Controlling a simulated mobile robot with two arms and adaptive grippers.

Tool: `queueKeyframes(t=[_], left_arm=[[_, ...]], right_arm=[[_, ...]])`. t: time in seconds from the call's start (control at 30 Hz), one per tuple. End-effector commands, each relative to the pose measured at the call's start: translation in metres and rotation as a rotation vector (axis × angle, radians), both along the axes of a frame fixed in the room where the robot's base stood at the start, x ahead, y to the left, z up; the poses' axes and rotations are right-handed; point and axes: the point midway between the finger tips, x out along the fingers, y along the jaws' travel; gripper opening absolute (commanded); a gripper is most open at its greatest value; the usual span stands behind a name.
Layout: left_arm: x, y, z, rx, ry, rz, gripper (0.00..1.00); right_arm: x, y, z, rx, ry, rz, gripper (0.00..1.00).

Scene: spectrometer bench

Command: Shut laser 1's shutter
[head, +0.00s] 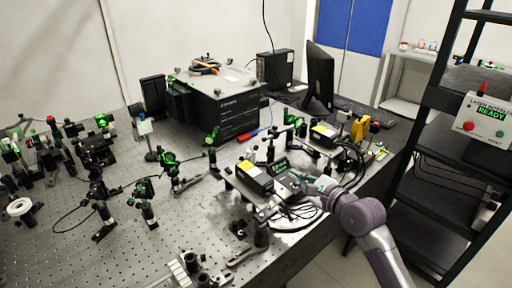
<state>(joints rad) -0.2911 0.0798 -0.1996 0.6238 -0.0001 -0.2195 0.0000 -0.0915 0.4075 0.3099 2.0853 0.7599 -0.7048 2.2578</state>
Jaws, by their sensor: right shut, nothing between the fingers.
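Two black laser heads with yellow labels stand on raised mounts at the right of the optical bench. The nearer laser head (255,177) has a small box with a green-lit display (281,165) at its right end. The farther laser head (323,132) stands behind it. I cannot read which one is laser 1, and no shutter can be made out clearly. My right gripper (299,181) is shut and empty, close to the right end of the nearer laser. I cannot tell whether it touches it. My left gripper is not in view.
Looped black cables (292,212) hang beside the nearer laser. A large black instrument (225,105) and a monitor (320,75) stand at the back. Small optics crowd the left of the bench (200,232). A black rack (430,150) with a READY sign (489,116) stands at right.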

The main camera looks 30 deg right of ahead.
Motion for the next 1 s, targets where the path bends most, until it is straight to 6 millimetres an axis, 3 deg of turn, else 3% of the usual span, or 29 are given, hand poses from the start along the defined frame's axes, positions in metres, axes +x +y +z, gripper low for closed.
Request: queueKeyframes(t=[0.57, 0.77, 1.0], left_arm=[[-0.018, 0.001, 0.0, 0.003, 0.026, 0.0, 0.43], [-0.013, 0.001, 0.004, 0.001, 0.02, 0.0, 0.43], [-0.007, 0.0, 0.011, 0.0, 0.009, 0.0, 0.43]], right_arm=[[0.005, 0.0, -0.001, -0.002, 0.001, 0.0, 0.0], [0.034, 0.004, -0.005, -0.001, 0.001, 0.0, 0.0], [0.085, 0.01, -0.014, -0.003, -0.001, 0.0, 0.0]])
